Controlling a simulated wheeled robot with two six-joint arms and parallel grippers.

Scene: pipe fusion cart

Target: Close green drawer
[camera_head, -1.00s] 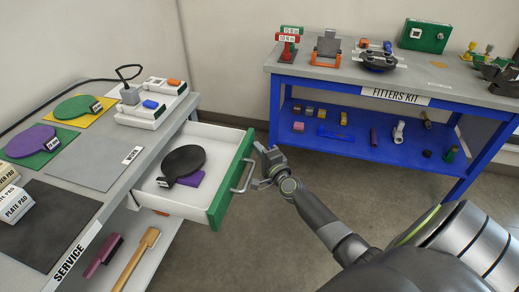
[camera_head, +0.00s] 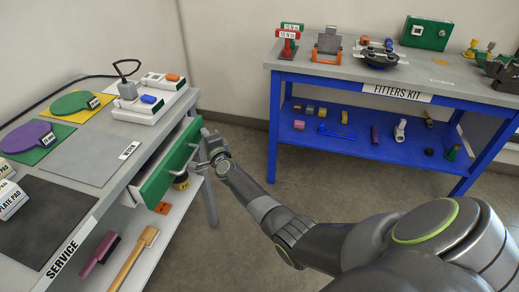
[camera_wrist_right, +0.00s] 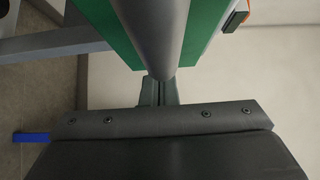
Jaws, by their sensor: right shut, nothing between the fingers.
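My right gripper (camera_head: 210,148) is shut and empty at the handle's far end, by the green front. In the right wrist view, the grey handle bar (camera_wrist_right: 157,35) runs in front of the green front (camera_wrist_right: 98,14), and the shut fingers (camera_wrist_right: 158,90) lie at its end; whether they touch is unclear. My left gripper is out of view.
Pads and small white units (camera_head: 150,103) lie on the service bench. A lower shelf (camera_head: 170,225) holds a brush and a wooden-handled tool. The blue fitters kit table (camera_head: 350,150) stands at the back right. Open floor lies between the two tables.

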